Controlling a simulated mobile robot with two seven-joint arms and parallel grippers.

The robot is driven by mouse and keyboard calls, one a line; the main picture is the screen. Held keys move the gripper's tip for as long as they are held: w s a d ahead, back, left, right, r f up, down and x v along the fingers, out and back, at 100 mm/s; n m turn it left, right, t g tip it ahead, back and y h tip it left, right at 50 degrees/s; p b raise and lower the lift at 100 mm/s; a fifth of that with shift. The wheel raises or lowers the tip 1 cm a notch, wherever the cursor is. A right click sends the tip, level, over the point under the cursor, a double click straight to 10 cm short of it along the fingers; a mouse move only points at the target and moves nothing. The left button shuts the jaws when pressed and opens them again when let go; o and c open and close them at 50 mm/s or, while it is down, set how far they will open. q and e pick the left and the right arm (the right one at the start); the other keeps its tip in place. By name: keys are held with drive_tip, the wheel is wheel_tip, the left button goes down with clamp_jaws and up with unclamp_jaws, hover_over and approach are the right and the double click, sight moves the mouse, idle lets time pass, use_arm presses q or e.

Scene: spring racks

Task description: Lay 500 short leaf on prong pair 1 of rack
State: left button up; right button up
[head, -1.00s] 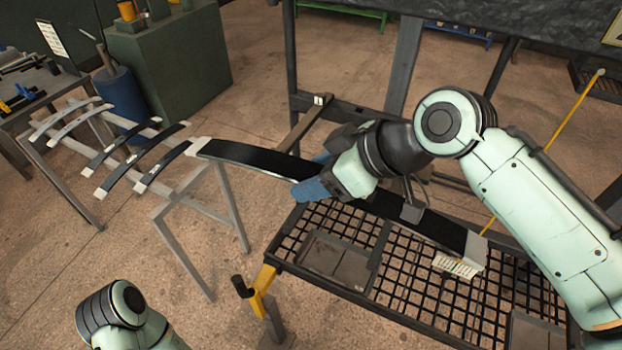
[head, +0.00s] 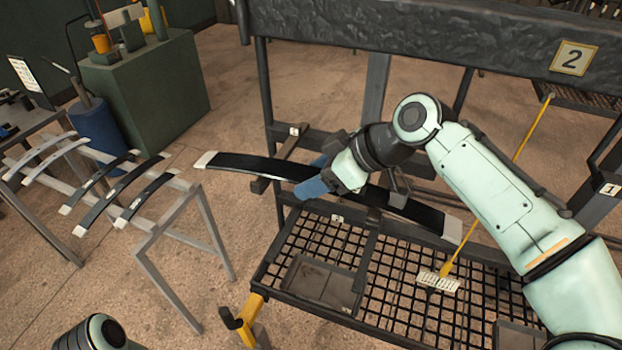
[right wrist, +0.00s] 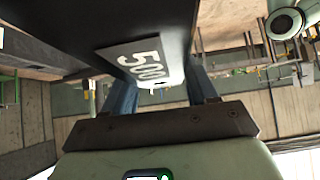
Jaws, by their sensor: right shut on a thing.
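The 500 short leaf is a long, slightly bowed black leaf (head: 255,166) with pale ends. In the right wrist view its plate (right wrist: 150,62) reads 500. My right gripper (head: 313,176) is shut on the leaf near its middle. The leaf lies across the view in front of the dark rack (head: 375,95), level with two arms: a left prong (head: 288,143) and a right prong (head: 398,187). I cannot tell whether it touches them. A tag reading 1 (head: 610,189) is on the right post. Only part of my left arm shows at lower left; its gripper is out of view.
A grid shelf (head: 395,285) with a shallow tray (head: 322,284) lies below the leaf. A grey trestle (head: 160,225) with several other leaves stands left. A yellow pole (head: 533,130) slants at right.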

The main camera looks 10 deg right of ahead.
use_arm(q)
drive_tip(key=shift+s+f+b, duration=0.25)
drive_tip(key=shift+f+b, duration=0.15)
drive_tip(key=shift+b, duration=0.05)
use_arm(e)
drive_tip(key=shift+w+d+f, duration=0.4)
drive_tip(key=shift+w+f, duration=0.2)
drive_tip(key=shift+w+d+f, duration=0.4)
drive_tip(key=shift+w+f, duration=0.15)
drive_tip(key=shift+w, duration=0.1)
